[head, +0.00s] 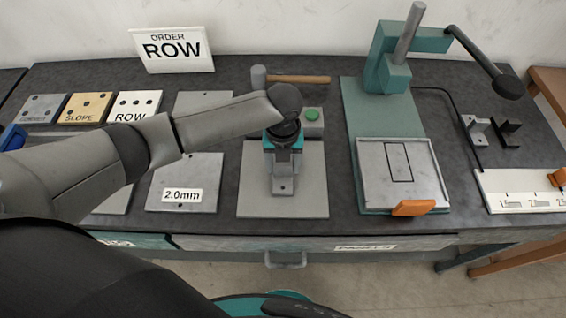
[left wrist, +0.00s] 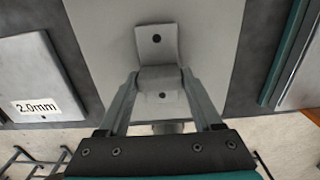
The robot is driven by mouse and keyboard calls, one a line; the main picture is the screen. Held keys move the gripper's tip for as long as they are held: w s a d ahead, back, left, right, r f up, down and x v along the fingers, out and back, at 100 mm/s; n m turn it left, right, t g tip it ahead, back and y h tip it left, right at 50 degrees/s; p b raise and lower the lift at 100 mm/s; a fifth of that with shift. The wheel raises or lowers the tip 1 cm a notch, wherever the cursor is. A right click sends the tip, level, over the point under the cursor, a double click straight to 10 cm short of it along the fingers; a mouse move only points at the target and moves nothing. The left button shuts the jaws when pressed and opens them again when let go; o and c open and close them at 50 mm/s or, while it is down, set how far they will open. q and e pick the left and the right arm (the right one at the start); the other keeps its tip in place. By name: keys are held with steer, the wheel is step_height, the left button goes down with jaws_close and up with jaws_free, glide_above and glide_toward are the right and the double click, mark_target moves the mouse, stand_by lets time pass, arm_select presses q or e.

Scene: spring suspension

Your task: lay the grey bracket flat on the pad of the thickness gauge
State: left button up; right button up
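The grey bracket (head: 283,187) is at the grey plate in the middle of the bench, a stepped strip with holes. In the left wrist view the bracket (left wrist: 156,45) has a raised middle between my fingertips. My left gripper (head: 283,167) points down over it. Its fingers (left wrist: 161,78) meet both sides of the raised part with no visible gap. Whether the bracket touches the plate is unclear. The thickness gauge (head: 365,108) stands to the right. Its pale pad (head: 430,185) has a dark rectangle outline and nothing on it. My right gripper is not in view.
The grey plate (head: 250,207) lies under the bracket. A hammer (head: 300,79) and green button (head: 312,114) are behind. A small grey bracket (head: 476,130) and a black one (head: 506,133) stand right. The gauge's column and lever rise behind its pad. A 2.0mm plate (head: 205,170) lies left.

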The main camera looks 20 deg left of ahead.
mark_target(283, 165)
arm_select(q)
steer(key=o, duration=0.3)
steer(key=shift+o, duration=0.2)
step_height(283, 165, up, 12)
steer(key=p, duration=0.1)
steer(key=shift+r, duration=0.15)
steer(key=shift+s, duration=0.1)
stand_by(0.5)
